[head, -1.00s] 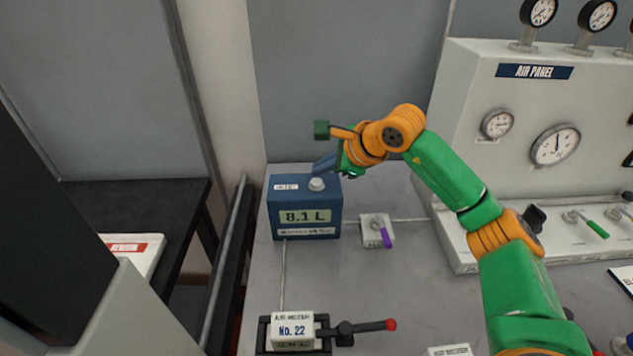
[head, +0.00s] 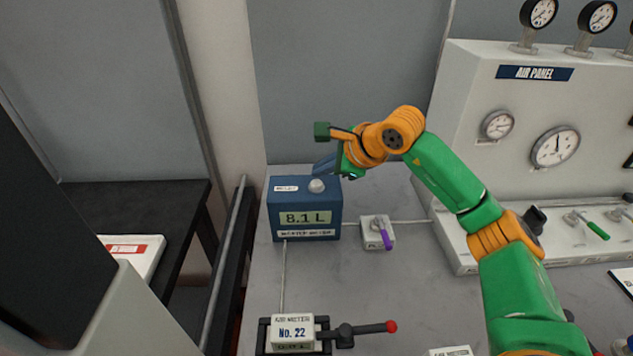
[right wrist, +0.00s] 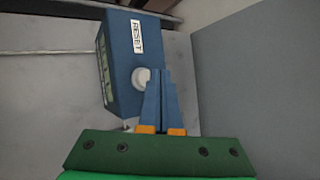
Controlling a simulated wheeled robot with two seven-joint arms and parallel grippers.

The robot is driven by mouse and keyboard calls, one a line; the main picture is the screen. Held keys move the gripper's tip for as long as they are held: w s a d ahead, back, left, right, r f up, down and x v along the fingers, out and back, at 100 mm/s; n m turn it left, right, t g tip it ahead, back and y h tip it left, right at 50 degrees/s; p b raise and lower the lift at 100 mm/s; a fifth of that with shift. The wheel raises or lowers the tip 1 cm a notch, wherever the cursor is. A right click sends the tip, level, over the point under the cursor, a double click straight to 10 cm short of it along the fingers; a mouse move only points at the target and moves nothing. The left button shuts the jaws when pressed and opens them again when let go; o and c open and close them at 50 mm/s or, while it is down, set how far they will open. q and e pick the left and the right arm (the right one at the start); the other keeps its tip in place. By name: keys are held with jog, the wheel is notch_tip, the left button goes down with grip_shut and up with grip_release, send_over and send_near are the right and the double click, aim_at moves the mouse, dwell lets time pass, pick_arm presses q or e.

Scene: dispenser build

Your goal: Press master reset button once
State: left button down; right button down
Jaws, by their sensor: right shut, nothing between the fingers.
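The blue master meter (head: 305,207) stands at the back left of the grey bench, its display reading 8.1 L. Its round pale reset button (head: 317,186) is on the top face, beside a white RESET label. In the right wrist view the meter (right wrist: 124,62), the label (right wrist: 136,37) and the button (right wrist: 141,77) show. My right gripper (head: 320,170) is shut and empty, its fingertips just behind and above the button. In the right wrist view my right gripper (right wrist: 154,72) overlaps the button's right edge; I cannot tell whether it touches. My left gripper is not in view.
A small valve with a purple handle (head: 386,236) sits right of the meter. The white air panel (head: 480,90) stands at the right.

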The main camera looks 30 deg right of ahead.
aim_at(322, 186)
dwell(0.6)
jog(key=shift+f+b, duration=0.4)
jog(key=shift+f+b, duration=0.45)
jog(key=shift+f, duration=0.05)
dwell(0.4)
jog(key=shift+r, duration=0.15)
jog(key=shift+r+p, duration=0.75)
jog(key=shift+p, duration=0.05)
notch_tip(322, 186, up, 5)
jog(key=p, duration=0.4)
jog(key=shift+r+p, duration=0.1)
jog(key=shift+p, duration=0.2)
